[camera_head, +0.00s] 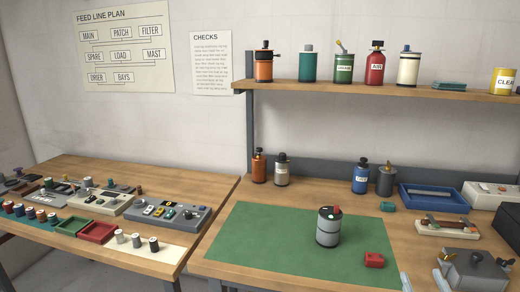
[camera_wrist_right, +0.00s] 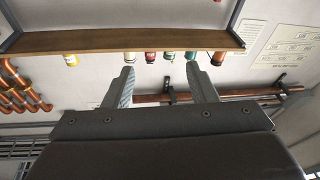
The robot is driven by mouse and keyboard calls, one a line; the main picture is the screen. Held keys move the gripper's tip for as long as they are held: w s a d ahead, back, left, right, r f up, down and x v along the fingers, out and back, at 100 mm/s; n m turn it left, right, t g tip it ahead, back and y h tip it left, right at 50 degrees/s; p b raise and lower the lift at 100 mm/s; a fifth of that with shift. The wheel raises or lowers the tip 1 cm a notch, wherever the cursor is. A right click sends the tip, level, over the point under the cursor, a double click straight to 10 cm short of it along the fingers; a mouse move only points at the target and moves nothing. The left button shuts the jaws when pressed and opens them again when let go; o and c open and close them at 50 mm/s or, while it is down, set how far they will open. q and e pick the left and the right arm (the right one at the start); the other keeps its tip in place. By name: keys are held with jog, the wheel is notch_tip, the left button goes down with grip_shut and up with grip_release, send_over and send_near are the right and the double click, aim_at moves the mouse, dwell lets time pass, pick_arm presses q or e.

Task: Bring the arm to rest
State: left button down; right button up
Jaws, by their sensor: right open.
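My right gripper (camera_wrist_right: 160,82) is open in the right wrist view, its two grey fingers well apart with nothing between them. In the head view, only its pale fingertips (camera_head: 422,282) appear to show at the bottom edge, right of the green mat (camera_head: 255,243). The right arm itself is hidden below the picture. My left gripper is in neither view.
A grey canister (camera_head: 327,232) stands on the mat, with a small red block (camera_head: 374,260) at its right edge. A grey metal box (camera_head: 472,270) with knobs lies close right of the fingertips. A shelf (camera_head: 350,88) with several cans hangs above.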

jog(key=s+d+f+m+g+h, duration=0.3)
jog(key=s+f+g, duration=0.65)
jog(key=f, duration=0.45)
jog(key=s+a+f+n+g+y, duration=0.1)
jog(key=s+a+f+g+y, duration=0.2)
jog(key=s, duration=0.5)
jog(key=s+a+f+n+g, duration=0.1)
jog(key=s+a+f+g, duration=0.4)
jog(key=s, duration=0.4)
jog(key=d+f, duration=0.3)
jog(key=f, duration=2.2)
jog(key=s+a+f+g, duration=0.1)
jog(key=s+f+g, duration=0.1)
jog(key=s+f, duration=1.2)
jog(key=shift+s+f+y, duration=0.35)
jog(key=shift+f+y, duration=0.05)
jog(key=shift+f, duration=0.55)
